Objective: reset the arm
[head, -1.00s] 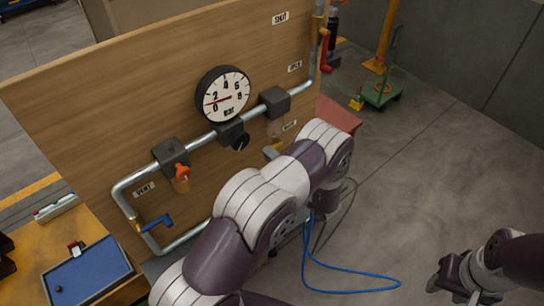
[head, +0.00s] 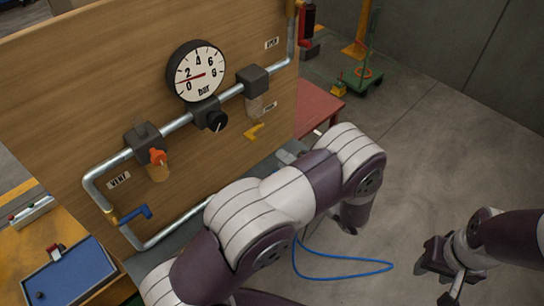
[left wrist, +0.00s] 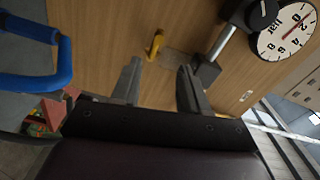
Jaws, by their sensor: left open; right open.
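My left arm crosses the middle of the head view in front of the wooden panel (head: 70,100); its gripper is largely hidden there. In the left wrist view my left gripper (left wrist: 161,82) is open, with nothing between its two grey fingers. Past the fingertips are the panel and a yellow lever (left wrist: 155,45), apart from the fingers. The yellow lever also shows in the head view (head: 254,131). My right gripper (head: 447,282) is at the lower right of the head view, open and empty above the floor.
The panel carries a gauge (head: 196,71), pipes, a black knob (head: 216,121), an orange valve (head: 158,157) and a blue lever (head: 135,214). A blue tray (head: 70,274) lies at lower left. A red table (head: 317,106) and green cart (head: 358,82) stand behind. Floor at right is clear.

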